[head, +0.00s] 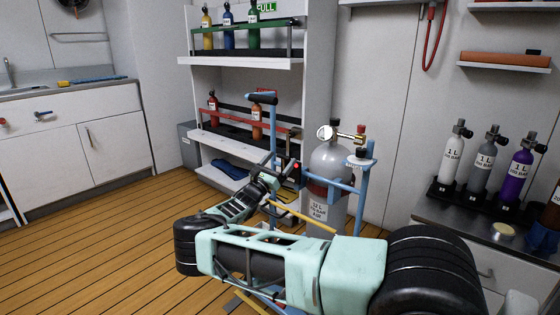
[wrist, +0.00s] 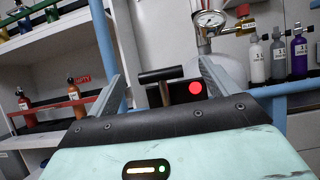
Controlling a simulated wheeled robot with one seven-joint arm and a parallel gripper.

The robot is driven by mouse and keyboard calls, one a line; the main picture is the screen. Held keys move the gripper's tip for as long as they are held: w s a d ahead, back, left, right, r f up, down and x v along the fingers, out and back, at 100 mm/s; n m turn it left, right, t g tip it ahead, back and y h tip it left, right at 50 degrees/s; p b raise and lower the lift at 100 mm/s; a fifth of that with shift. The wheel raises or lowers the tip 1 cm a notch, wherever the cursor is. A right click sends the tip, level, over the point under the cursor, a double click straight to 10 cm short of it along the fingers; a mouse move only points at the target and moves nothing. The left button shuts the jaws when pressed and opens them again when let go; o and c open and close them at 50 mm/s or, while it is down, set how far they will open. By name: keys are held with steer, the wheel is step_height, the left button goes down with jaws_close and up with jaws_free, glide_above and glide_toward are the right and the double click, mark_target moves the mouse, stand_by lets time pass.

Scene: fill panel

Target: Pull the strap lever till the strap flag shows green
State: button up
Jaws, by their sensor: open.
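The strap lever (wrist: 160,76) shows in the wrist view as a black T-shaped handle on a dark box. The round strap flag (wrist: 195,88) beside it is red; it is a small red dot in the head view (head: 297,166). My gripper (wrist: 165,85) is open and empty. Its two fingers stand left and right of the lever and flag in the wrist view, with no visible contact. In the head view my gripper (head: 277,180) points at the box beside the grey cylinder (head: 328,160), and the lever cannot be made out behind it.
The cylinder stands in a blue trolley frame (head: 366,190) with a black handle (head: 262,99). A gauge (head: 326,132) tops the cylinder. A shelf rack (head: 190,61) with small bottles is behind. A counter (head: 440,217) with bottles stands right. Wooden floor (head: 90,240) is clear at left.

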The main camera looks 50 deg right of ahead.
steer(key=a+p, duration=0.1)
steer(key=a, duration=1.1)
steer(key=shift+s+a+p, duration=0.2)
steer(key=shift+s+p, duration=0.2)
steer(key=shift+s, duration=0.05)
steer(key=shift+f, duration=0.1)
